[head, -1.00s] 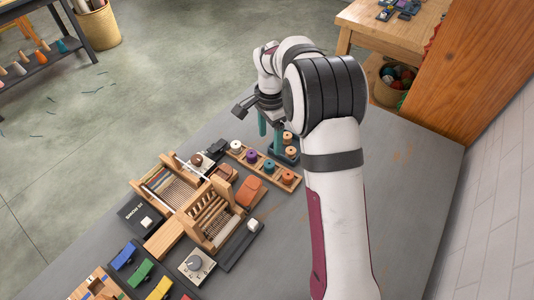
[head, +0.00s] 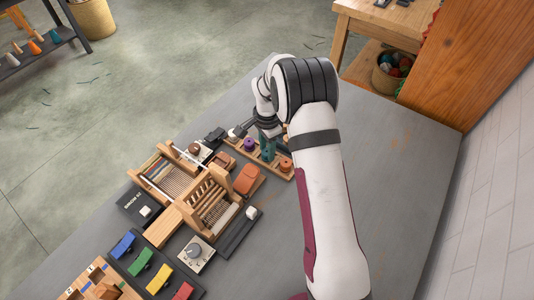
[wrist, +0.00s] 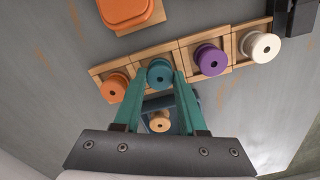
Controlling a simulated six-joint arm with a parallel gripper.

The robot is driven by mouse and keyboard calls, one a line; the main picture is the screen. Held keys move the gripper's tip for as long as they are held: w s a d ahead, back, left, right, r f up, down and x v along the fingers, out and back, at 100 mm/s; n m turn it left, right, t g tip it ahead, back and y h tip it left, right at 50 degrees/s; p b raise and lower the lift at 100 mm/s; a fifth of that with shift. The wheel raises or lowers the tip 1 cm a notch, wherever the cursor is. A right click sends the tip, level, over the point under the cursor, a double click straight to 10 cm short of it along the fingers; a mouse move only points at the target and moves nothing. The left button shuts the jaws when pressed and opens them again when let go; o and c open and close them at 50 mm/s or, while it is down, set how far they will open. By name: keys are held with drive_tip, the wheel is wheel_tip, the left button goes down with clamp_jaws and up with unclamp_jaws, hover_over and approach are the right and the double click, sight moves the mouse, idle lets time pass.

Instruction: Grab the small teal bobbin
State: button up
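The small teal bobbin (wrist: 160,72) sits in a wooden holder (wrist: 216,67) between an orange bobbin (wrist: 115,88) and a purple bobbin (wrist: 211,60). My gripper (wrist: 159,76) is open. Its two teal fingers stand apart, one on each side of the teal bobbin as seen in the wrist view; I cannot tell how deep the tips reach.
A white bobbin (wrist: 260,47) ends the row. A tan bobbin (wrist: 160,122) shows between my fingers, nearer my wrist. An orange rounded piece (head: 246,180) and a wooden loom (head: 208,207) lie close by. The grey table right of my arm is clear.

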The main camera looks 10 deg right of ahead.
clamp_jaws()
drive_tip(key=shift+r, duration=0.3)
drive_tip(key=r, duration=0.4)
drive_tip(key=shift+s+d, duration=0.1)
drive_tip(key=shift+d, duration=0.15)
drive_tip(key=s+d+r, duration=0.5)
drive_tip(key=d+r, duration=0.4)
drive_tip(key=r, duration=0.2)
drive_tip(key=shift+s+d+r, duration=0.25)
drive_tip(key=shift+s+d, duration=0.05)
drive_tip(key=shift+s, duration=0.05)
drive_tip(key=shift+a, duration=0.1)
